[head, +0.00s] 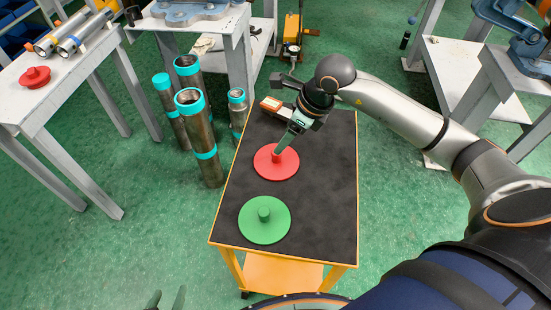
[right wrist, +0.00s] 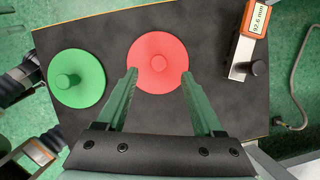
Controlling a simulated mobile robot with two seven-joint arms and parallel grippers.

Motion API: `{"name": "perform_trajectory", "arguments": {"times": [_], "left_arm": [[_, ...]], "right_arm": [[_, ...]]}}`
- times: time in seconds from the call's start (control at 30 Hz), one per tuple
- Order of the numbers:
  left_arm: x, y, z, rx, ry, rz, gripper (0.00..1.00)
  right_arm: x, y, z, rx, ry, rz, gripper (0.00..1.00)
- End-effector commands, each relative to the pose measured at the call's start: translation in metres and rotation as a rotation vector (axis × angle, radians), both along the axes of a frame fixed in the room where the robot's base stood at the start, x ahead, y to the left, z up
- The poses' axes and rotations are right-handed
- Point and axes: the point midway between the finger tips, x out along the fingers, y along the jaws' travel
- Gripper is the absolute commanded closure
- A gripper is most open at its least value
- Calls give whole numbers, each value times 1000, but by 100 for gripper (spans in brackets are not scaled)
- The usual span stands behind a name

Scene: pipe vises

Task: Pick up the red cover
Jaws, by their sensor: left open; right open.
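A red cover (head: 264,164), a flat disc with a knob in its middle, lies on the black top of the cart. It also shows in the right wrist view (right wrist: 160,50). My right gripper (head: 281,146) is above it, with its fingers pointing down at the knob. In the right wrist view, the open fingertips (right wrist: 159,75) lie over the near part of the disc, one on each side, and nothing is held. A green cover (head: 253,227) lies nearer to me. My left gripper (head: 167,299) shows only its fingertips at the bottom edge, apart and empty.
The yellow-edged cart (head: 335,190) also holds an orange and grey gauge (head: 272,104) at its far end. Several steel pipes with teal bands (head: 205,150) stand left of it. Another red disc (head: 34,77) lies on the left table. The cart's right side is clear.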

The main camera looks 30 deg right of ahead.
Motion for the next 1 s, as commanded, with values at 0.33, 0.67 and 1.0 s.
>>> {"name": "perform_trajectory", "arguments": {"times": [0.33, 0.67, 1.0], "left_arm": [[-2, 1, -3, 2, 2, 1, 39], [-1, 3, -5, 3, -4, 3, 39], [-1, 3, -4, 4, -4, 4, 39]], "right_arm": [[8, 9, -34, 5, 2, 1, 31], [19, 18, -69, 4, 0, 0, 31], [19, 17, -70, 4, -1, 0, 45]]}}
